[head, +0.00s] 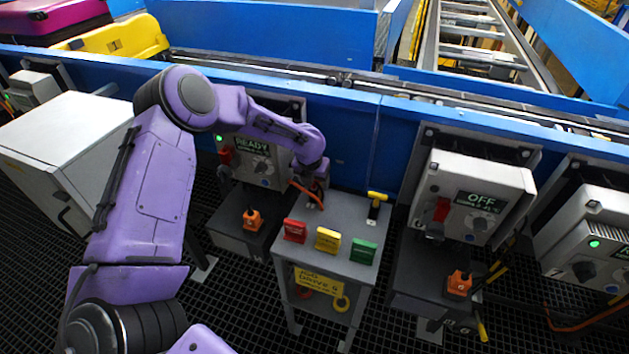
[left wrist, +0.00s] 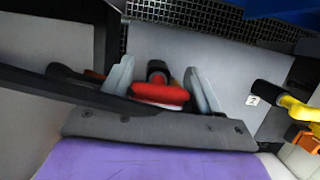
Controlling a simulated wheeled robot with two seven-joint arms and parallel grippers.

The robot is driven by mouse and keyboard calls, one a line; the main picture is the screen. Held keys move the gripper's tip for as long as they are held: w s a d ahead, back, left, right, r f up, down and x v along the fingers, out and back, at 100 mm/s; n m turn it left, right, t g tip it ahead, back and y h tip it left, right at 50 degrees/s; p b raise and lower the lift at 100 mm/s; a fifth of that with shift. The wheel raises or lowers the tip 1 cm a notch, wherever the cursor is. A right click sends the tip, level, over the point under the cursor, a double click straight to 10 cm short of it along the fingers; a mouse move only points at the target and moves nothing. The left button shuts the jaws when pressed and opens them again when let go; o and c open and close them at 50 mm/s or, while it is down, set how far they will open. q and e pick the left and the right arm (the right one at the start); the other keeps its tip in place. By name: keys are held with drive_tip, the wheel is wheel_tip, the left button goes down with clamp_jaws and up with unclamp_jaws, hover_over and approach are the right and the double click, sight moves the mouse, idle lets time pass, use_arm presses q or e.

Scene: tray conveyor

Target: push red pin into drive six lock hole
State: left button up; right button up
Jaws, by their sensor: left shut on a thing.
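My left gripper (head: 312,180) is above the back of the small grey stand (head: 348,222). In the left wrist view its two pale fingers (left wrist: 162,86) are shut on a red piece (left wrist: 158,94), which looks like the red pin. A black round part shows just beyond it. In the head view the pin is hidden by my wrist. The box reading OFF (head: 505,190), with a red handle (head: 441,210), stands to the right, well apart from my gripper; its lock hole is too small to make out. My right gripper is out of view.
Red (head: 294,231), yellow (head: 327,239) and green (head: 363,251) blocks stand on the stand's front. A yellow-handled piece (head: 377,197) is at its back right. A READY box (head: 240,150) is behind my wrist. An orange padlock-like piece (head: 459,283) sits below the OFF box.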

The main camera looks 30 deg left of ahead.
use_arm(q)
drive_tip(key=shift+r+p, duration=2.5)
drive_tip(key=shift+r, duration=0.25)
wheel_tip(320, 180, up, 4)
drive_tip(key=p, duration=0.4)
drive_tip(key=shift+r, duration=0.1)
drive_tip(key=shift+d, duration=0.1)
